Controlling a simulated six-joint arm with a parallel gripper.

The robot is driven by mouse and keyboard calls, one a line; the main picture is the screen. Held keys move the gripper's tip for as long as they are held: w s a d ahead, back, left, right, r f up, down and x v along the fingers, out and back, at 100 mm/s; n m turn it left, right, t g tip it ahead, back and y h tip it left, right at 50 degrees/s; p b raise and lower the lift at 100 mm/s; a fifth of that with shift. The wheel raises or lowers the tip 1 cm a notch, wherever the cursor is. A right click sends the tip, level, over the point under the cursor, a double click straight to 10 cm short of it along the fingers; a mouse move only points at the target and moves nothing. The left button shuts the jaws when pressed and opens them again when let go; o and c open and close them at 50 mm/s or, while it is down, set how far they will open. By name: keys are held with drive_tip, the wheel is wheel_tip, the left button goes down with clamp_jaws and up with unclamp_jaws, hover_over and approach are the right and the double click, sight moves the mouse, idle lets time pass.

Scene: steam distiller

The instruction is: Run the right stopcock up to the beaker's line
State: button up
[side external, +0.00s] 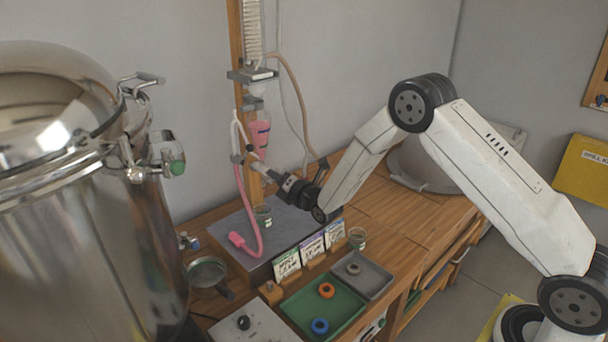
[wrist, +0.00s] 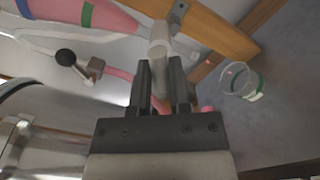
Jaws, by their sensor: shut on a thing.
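My gripper (side external: 268,176) reaches in from the right to the glassware on the wooden upright. In the wrist view, its two dark fingers (wrist: 161,88) are shut on a pale, rounded piece, which I take to be the right stopcock (wrist: 158,48). The fingers hide its lower part. A small beaker (side external: 262,216) stands on the grey slab below the gripper. It also shows in the wrist view (wrist: 238,82), right of the fingers, with a green band. I cannot make out its liquid level. A pink-filled funnel (side external: 260,135) hangs above the gripper.
A black-knobbed lever (wrist: 66,57) is left of the fingers in the wrist view. A pink tube (side external: 248,210) hangs left of the beaker. A large steel vessel (side external: 80,230) fills the left side. Seed packets (side external: 311,246) and a green tray (side external: 330,308) are in front.

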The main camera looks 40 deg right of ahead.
drive_tip(key=shift+n, duration=1.2)
drive_tip(key=shift+n, duration=0.6)
idle(6.2)
